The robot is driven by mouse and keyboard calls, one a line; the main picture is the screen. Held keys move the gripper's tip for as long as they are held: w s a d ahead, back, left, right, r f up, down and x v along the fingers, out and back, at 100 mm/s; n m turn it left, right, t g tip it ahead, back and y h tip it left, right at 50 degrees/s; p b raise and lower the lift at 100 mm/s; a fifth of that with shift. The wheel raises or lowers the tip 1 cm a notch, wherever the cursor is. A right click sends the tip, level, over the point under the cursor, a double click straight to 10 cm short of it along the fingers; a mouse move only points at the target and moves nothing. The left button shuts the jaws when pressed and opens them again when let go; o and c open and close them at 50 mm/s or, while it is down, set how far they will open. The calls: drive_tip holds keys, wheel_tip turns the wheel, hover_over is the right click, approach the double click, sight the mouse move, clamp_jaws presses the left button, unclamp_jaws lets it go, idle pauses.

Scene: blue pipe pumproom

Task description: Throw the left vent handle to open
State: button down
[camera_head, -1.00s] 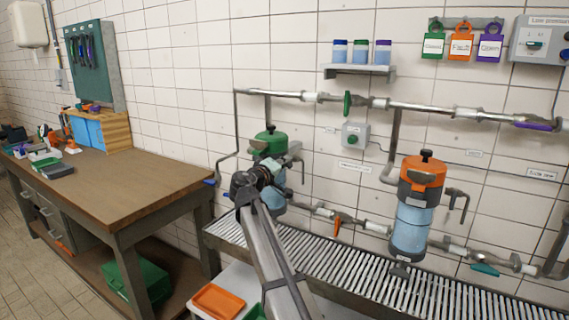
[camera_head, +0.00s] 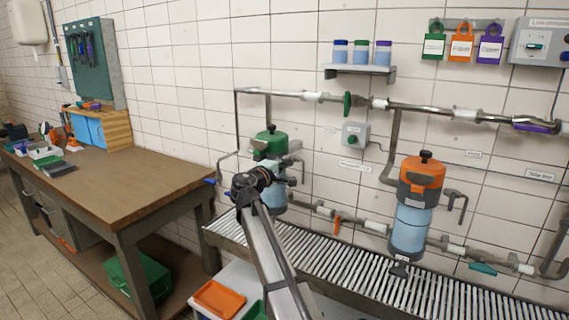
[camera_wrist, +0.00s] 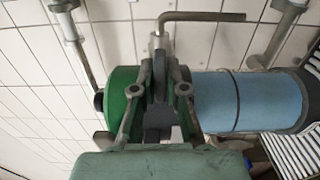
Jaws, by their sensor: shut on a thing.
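The left vent handle (camera_wrist: 205,17) is a grey L-shaped lever. In the wrist view it runs right from a short stem, parallel to the blue body. It is on the left filter housing, which has a green cap (camera_head: 271,142) and a blue body (camera_wrist: 240,100). My gripper (camera_wrist: 160,72) is at the housing, with its fingers closed around the stem below the lever. The exact contact is partly hidden by the fingers.
A second housing with an orange cap (camera_head: 422,172) and its own grey handle (camera_head: 457,200) stands to the right. Pipes (camera_head: 435,110) run above along the wall. A slatted rack (camera_head: 340,262) lies below, and a wooden workbench (camera_head: 130,190) is at left.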

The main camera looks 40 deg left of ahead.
drive_tip(key=c, duration=1.2)
unclamp_jaws()
drive_tip(key=s, duration=0.4)
drive_tip(key=s+d, duration=0.1)
drive_tip(key=s, duration=0.3)
drive_tip(key=s+d, duration=0.1)
drive_tip(key=s, duration=0.3)
